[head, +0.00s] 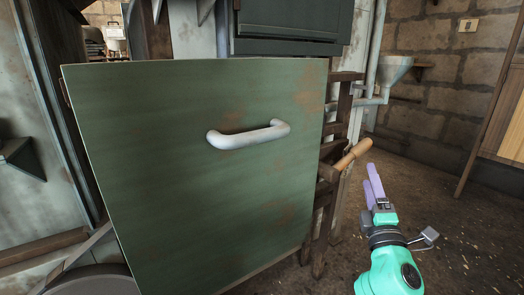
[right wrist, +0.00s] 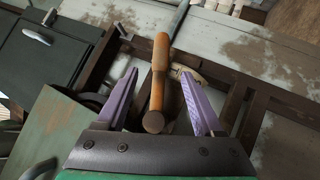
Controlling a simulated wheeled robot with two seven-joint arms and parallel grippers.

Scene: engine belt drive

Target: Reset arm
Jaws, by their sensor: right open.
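My right gripper (head: 371,174) has purple fingers and a turquoise arm, and is at the right of the head view, beside a wooden handle (head: 353,154). In the right wrist view the gripper (right wrist: 160,74) is open. The wooden handle (right wrist: 157,105) shows between its spread fingers there, with no finger visibly closed on it. I cannot tell how far in depth the handle is from the fingers. My left gripper is not in view.
A large green panel (head: 150,190) with a pale grey bar handle (head: 248,135) fills the head view's middle. A dark wooden frame (head: 327,195) stands at its right edge. A grey funnel on a pipe (head: 394,70) is behind. The floor at right (head: 450,220) is clear.

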